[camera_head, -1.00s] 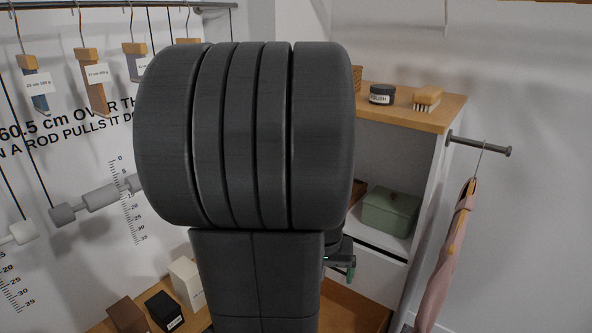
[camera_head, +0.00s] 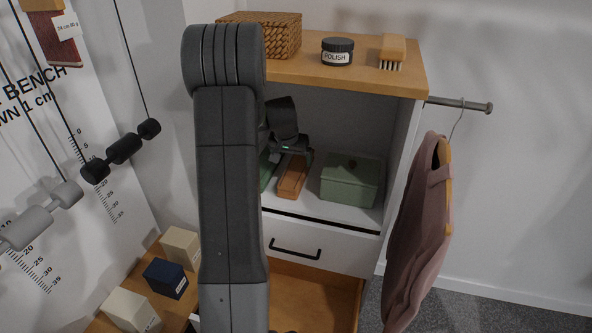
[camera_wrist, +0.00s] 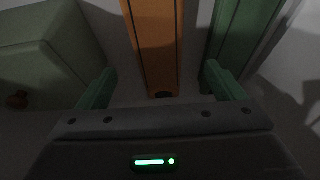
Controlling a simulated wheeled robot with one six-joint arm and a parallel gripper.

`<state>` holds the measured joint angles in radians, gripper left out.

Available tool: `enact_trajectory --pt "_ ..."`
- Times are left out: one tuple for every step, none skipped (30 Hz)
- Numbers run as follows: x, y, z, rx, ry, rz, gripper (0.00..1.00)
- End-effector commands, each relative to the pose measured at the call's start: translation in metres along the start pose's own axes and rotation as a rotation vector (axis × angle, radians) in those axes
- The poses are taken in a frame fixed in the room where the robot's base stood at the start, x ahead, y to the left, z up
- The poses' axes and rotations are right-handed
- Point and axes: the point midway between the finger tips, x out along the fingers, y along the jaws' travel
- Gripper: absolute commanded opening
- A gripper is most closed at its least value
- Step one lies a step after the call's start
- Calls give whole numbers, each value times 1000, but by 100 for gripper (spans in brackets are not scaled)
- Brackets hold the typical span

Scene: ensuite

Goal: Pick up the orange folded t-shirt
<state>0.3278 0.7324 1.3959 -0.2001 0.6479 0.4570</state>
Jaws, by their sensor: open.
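The orange folded t-shirt (camera_head: 292,179) is a narrow orange slab on the cabinet shelf, between a dark green item (camera_head: 268,171) and a lidded green box. In the wrist view the orange t-shirt (camera_wrist: 154,45) shows as a long upright strip with dark lines along it. My gripper (camera_head: 295,153) reaches into the shelf just above it. In the wrist view my gripper (camera_wrist: 160,86) is open, its green fingertips left and right of the strip's near end, with gaps on both sides. I cannot tell whether the strip lies between the fingers or beyond them.
The green box (camera_head: 350,182) stands close on the right; the green item (camera_wrist: 240,35) is close on the other side. The cabinet top (camera_head: 300,71) is above the gripper, holding a basket, a polish jar and a brush. A pink garment (camera_head: 418,235) hangs at right.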

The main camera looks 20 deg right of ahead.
Motion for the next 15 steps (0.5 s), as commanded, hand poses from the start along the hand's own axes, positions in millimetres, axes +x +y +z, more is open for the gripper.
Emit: enact_trajectory --pt "10 0 1 0 -4 1 89" --pt "15 0 1 0 -3 1 89" --pt "21 0 0 0 -2 1 89" --pt "25 0 0 -1 -2 1 89" --pt "28 0 0 -1 -3 1 89" --pt "32 0 0 -1 -1 1 89" --pt "34 0 0 -1 -1 0 89" --pt "36 0 0 -1 0 0 89" --pt "38 0 0 -1 -1 0 89" --pt "39 0 0 -1 -1 0 89" --pt "40 0 1 -1 -1 0 89" --pt "42 1 1 -1 -2 1 89" --pt "45 1 1 -1 -2 1 89" --pt "48 1 1 -1 -2 1 89" --pt "53 2 2 -1 -3 1 89"
